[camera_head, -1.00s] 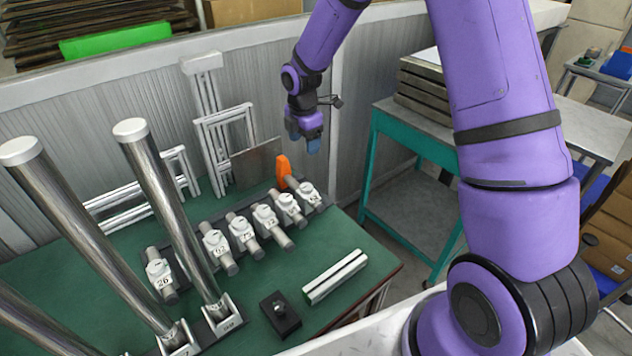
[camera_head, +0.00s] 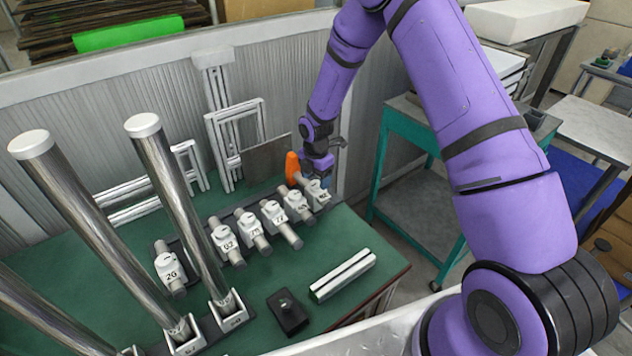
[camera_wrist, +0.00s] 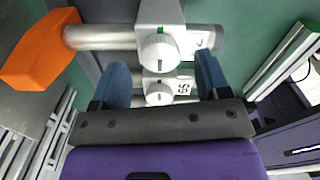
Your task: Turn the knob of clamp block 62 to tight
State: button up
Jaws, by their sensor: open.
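Clamp block 62 (camera_head: 228,243) is a white block with a round white knob on top, second from the left in the row; its knob setting is too small to read. My gripper (camera_head: 320,182) is low at the far right end of that row, several blocks away from block 62. In the wrist view, the two blue fingers of my open gripper (camera_wrist: 164,80) are apart. I cannot make out block 62 in the wrist view.
Block 26 (camera_head: 169,270) is left of block 62, with a tall steel column (camera_head: 180,210) between them. Other clamp blocks stand to its right. An orange handle (camera_head: 292,167) is beside my gripper. A black box (camera_head: 287,312) and a white-grey rail (camera_head: 342,275) lie in front.

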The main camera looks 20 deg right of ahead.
jog(key=shift+f, duration=1)
jog(key=c, duration=0.9)
